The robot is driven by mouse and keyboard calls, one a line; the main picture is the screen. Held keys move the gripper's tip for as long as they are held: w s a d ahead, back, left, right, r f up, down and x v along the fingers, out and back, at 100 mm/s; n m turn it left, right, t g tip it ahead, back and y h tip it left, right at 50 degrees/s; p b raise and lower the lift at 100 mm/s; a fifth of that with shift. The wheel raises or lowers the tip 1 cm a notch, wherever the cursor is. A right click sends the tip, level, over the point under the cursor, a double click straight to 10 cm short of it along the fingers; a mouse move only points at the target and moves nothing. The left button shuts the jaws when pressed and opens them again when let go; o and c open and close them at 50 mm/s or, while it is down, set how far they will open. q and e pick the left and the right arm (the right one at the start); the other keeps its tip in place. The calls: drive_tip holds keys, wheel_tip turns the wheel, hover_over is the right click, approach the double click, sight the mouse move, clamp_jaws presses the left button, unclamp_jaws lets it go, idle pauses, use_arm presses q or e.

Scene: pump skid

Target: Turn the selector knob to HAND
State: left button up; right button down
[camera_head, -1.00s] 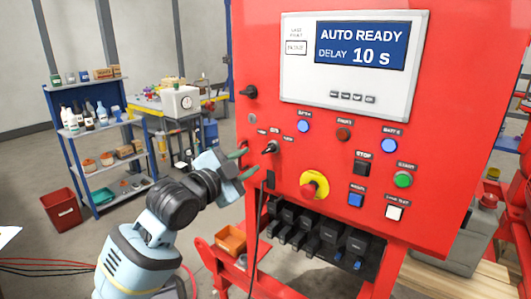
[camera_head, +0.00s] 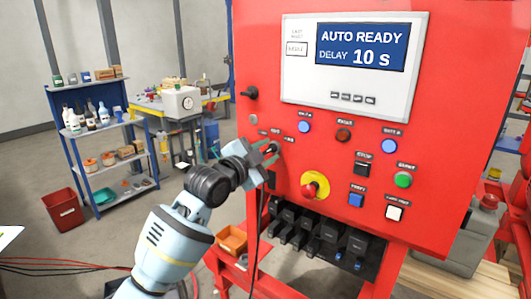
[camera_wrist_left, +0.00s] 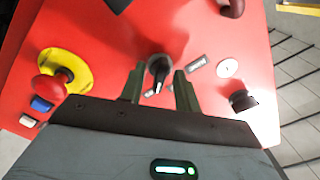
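The black selector knob (camera_head: 274,148) sits on the left part of the red panel, partly hidden by my gripper in the head view. In the left wrist view the knob (camera_wrist_left: 158,70) shows between the two fingers. My left gripper (camera_head: 268,153) is at the panel with its fingers on either side of the knob. In the left wrist view the gripper (camera_wrist_left: 158,88) is open, with a gap beside the knob on each side. The small position labels beside the knob are too blurred to read. My right gripper is not in view.
A display (camera_head: 361,46) reads AUTO READY, DELAY 10 s. A red-and-yellow mushroom button (camera_head: 314,186) is to the lower right, with several push buttons farther right. A black cable hangs below my gripper.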

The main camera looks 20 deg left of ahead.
use_arm(q)
clamp_jaws()
drive_tip(key=shift+n, duration=0.3)
drive_tip(key=n, duration=1.9)
drive_tip(key=shift+n, duration=0.3)
idle(0.4)
